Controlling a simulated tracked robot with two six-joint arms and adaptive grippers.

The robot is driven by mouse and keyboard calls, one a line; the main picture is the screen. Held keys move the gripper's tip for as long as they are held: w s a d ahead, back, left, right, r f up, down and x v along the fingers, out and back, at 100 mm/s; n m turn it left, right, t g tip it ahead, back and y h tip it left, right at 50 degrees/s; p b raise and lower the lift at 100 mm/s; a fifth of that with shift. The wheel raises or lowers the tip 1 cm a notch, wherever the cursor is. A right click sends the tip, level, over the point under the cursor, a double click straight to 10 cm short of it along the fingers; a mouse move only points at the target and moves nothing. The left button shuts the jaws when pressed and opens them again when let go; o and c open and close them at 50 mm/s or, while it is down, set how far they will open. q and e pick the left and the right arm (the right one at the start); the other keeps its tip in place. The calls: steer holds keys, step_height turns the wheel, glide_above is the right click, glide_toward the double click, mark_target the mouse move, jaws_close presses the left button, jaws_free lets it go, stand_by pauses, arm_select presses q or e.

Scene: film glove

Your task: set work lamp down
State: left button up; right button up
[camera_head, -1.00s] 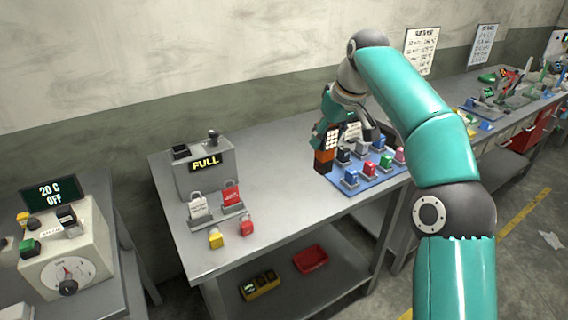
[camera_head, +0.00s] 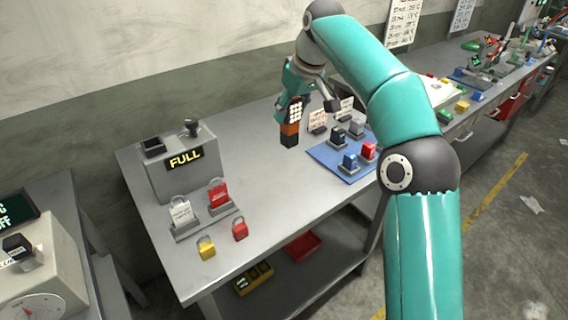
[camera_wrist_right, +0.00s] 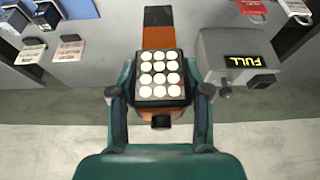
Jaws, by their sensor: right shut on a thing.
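The work lamp (camera_head: 290,118) is an orange and black body with a panel of white round lights. It is upright above the grey workbench (camera_head: 262,185), left of the blue mat. I cannot tell if its black lower end touches the bench top. My right gripper (camera_head: 294,88) is shut on the lamp near its light panel. In the right wrist view the lamp (camera_wrist_right: 158,75) sits between the two fingers (camera_wrist_right: 158,95), lights facing the camera. My left gripper is not in view.
A grey box marked FULL (camera_head: 168,178) stands at the bench's left, with tags and padlocks (camera_head: 240,230) before it. The blue mat (camera_head: 325,158) carries several small red, blue and dark items. The bench middle is clear. A dial box (camera_head: 35,265) is at lower left.

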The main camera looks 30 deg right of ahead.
steer(key=shift+d+f+b, duration=0.2)
steer(key=shift+f+b, duration=1.35)
steer(key=shift+f, duration=6.9)
steer(key=shift+s, duration=0.1)
steer(key=o, duration=1.3)
steer(key=shift+f, duration=0.1)
steer(key=v, duration=1.2)
